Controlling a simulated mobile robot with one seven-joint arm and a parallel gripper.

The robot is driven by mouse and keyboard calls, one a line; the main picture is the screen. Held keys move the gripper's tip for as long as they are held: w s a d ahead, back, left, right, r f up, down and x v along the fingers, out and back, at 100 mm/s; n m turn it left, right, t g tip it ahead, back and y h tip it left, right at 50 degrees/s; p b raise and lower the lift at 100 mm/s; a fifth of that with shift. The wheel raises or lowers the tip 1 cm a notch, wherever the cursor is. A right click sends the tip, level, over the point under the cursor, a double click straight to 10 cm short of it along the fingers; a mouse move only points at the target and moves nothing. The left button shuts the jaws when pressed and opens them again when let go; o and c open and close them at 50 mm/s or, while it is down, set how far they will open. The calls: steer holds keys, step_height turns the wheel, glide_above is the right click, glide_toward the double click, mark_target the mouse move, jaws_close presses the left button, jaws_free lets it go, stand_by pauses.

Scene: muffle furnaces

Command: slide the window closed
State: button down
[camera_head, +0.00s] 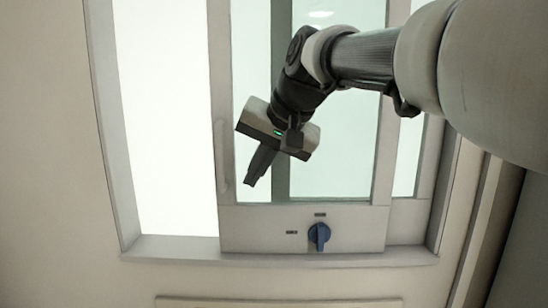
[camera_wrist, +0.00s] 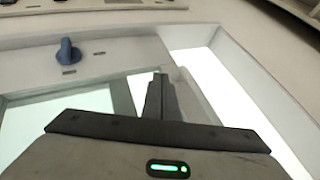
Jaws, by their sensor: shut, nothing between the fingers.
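The window has a sliding sash (camera_head: 300,222) with a pale frame, glass and a blue knob (camera_head: 319,236) on its bottom rail. A slim upright handle (camera_head: 222,155) runs along the sash's left stile. A tall bright opening (camera_head: 165,120) lies left of the sash, between it and the left jamb. My gripper (camera_head: 250,183) is shut and empty, in front of the glass just right of the handle, pointing down and left. In the wrist view my shut fingers (camera_wrist: 159,80) show near the sash's edge stile; whether they touch it is unclear. The knob also appears there (camera_wrist: 68,51).
The outer window frame (camera_head: 116,150) bounds the opening at left, with a sill track (camera_head: 170,246) below. A second panel stands behind the sash at right. My arm crosses the upper right. The wall left of the window is clear.

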steer(key=a, duration=0.4)
steer(key=shift+w+p, duration=0.3)
steer(key=shift+w, duration=0.1)
